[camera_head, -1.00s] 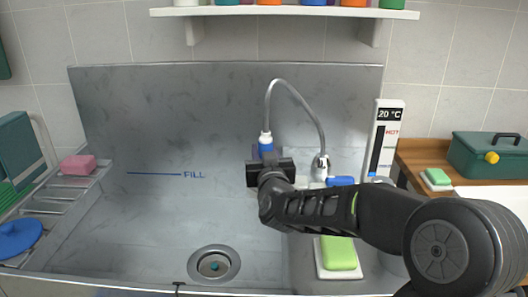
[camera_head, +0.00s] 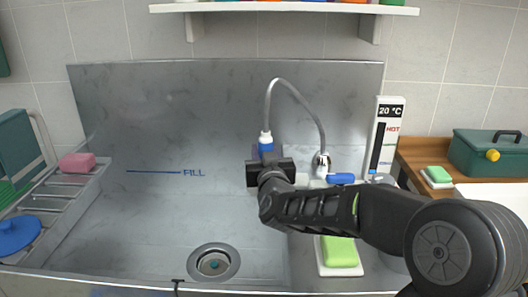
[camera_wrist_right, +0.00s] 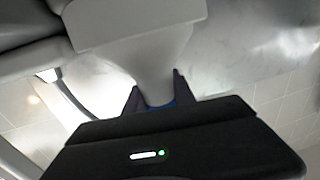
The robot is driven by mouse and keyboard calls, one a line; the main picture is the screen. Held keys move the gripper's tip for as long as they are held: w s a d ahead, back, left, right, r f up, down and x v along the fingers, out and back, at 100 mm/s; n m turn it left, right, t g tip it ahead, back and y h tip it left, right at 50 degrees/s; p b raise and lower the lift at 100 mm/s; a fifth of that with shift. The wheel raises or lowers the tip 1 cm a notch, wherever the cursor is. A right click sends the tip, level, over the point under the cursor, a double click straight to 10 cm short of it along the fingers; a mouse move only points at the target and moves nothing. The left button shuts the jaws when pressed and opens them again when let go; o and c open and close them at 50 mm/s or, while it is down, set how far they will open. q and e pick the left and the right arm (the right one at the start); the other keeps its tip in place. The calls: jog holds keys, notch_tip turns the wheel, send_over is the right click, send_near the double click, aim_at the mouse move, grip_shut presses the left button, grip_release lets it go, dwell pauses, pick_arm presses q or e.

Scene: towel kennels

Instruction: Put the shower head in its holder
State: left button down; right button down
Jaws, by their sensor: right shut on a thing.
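The shower head's white and blue hose end (camera_head: 266,141) stands upright above my right gripper (camera_head: 268,168), in front of the sink's steel back wall. A grey hose (camera_head: 296,86) arcs from it to the chrome and white fitting (camera_head: 321,163) at the right. In the right wrist view the pale grey shower head (camera_wrist_right: 150,45) widens away from my right gripper (camera_wrist_right: 155,95), whose fingers are shut on its blue part. In the head view my gripper hides the rest of it. I cannot make out the holder for certain. My left gripper is not in view.
A blue lever (camera_head: 341,178) is beside the fitting, close to my right arm. A thermometer panel (camera_head: 386,135) stands at the right. Green soap (camera_head: 340,252) lies below my arm. The sink's left and middle are clear around the drain (camera_head: 214,262). A shelf (camera_head: 283,9) hangs above.

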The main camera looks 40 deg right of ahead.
jog(key=shift+r, duration=0.1)
jog(key=c, duration=1)
grip_release()
jog(key=shift+o, duration=0.2)
jog(key=shift+v, duration=3.9)
